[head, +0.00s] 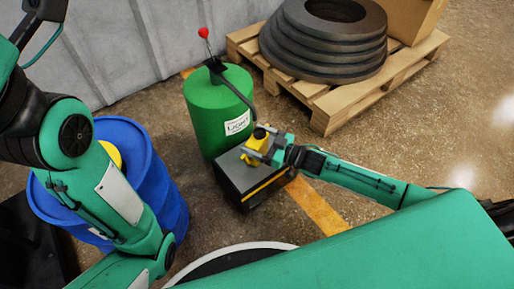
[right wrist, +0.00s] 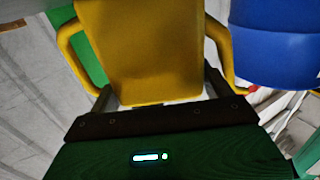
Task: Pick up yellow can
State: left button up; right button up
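The yellow can (head: 257,144) is on or just above the top of a dark box (head: 240,176) in the head view; contact is unclear. In the right wrist view, its yellow body (right wrist: 145,50) fills the upper middle, with a curved handle-like loop on each side. My right gripper (head: 272,150) is at the can, reaching in from the right. In the right wrist view, its fingers (right wrist: 162,92) flank the can's near end. I cannot tell whether they press on it. My left arm crosses the left of the head view; its gripper is not seen.
A green drum (head: 215,112) with a red-knobbed lever stands directly behind the box. A blue barrel (head: 165,190) with something yellow on top stands at left. A wooden pallet (head: 325,112) with stacked dark rings (head: 325,45) is at the back. The floor at right is open.

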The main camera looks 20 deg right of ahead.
jog(key=c, duration=0.7)
jog(key=shift+r, duration=0.15)
